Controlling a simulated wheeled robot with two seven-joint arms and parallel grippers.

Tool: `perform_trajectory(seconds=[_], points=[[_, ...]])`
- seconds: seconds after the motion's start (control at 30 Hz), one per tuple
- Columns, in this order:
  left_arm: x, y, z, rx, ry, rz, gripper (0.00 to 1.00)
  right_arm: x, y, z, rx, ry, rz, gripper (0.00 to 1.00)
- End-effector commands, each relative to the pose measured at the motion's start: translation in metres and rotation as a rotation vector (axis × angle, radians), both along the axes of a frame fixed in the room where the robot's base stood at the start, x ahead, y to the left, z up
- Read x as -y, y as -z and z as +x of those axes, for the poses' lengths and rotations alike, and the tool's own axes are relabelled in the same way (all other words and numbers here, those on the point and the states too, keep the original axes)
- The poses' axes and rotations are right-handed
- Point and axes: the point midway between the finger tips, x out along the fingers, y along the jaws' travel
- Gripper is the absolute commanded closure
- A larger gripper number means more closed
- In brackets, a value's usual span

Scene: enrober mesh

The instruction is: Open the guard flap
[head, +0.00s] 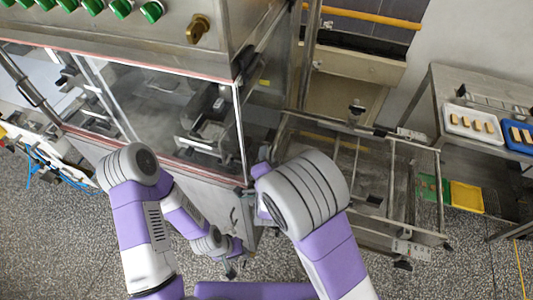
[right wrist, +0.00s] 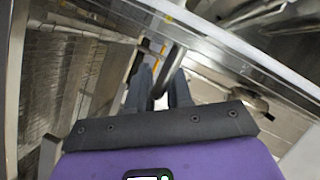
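The guard flap (head: 150,95) is a clear panel with red-lined edges on the front of the steel machine in the head view. It appears to hang closed. In the right wrist view a pale-edged clear panel (right wrist: 235,45) crosses the upper right. A dark bar (right wrist: 174,58), perhaps a handle, lies between the fingers of my right gripper (right wrist: 162,75). The fingers stand apart, with a gap showing beside the bar. In the head view my right gripper is mostly hidden behind its own arm. My left gripper (head: 231,268) is low, below the machine front; its finger opening is too small to tell.
Green knobs (head: 122,8) and a brass fitting (head: 197,28) sit on the machine's upper panel. A steel frame (head: 385,190) stands right of the machine. A side table (head: 455,85) holds white and blue trays. Speckled floor lies open at the lower right.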

Motion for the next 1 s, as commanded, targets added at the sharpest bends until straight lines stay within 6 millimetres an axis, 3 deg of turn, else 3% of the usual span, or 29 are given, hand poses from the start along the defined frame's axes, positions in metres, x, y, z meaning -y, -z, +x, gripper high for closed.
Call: perform_trajectory(seconds=[0.27,0.43,1.0], points=[[0.0,-0.0002,0.0001,0.0,0.0,0.0,0.62,0.0,0.0008,0.0031,-0.001,0.001,0.0,0.8],[0.0,-0.0002,0.0001,0.0,0.0,0.0,0.62,-0.0001,0.0008,0.0029,-0.001,-0.001,0.0,1.0],[-0.0001,-0.0027,0.0001,0.0,0.0,0.0,0.62,0.0014,-0.0007,0.006,-0.011,-0.02,-0.034,1.0]])
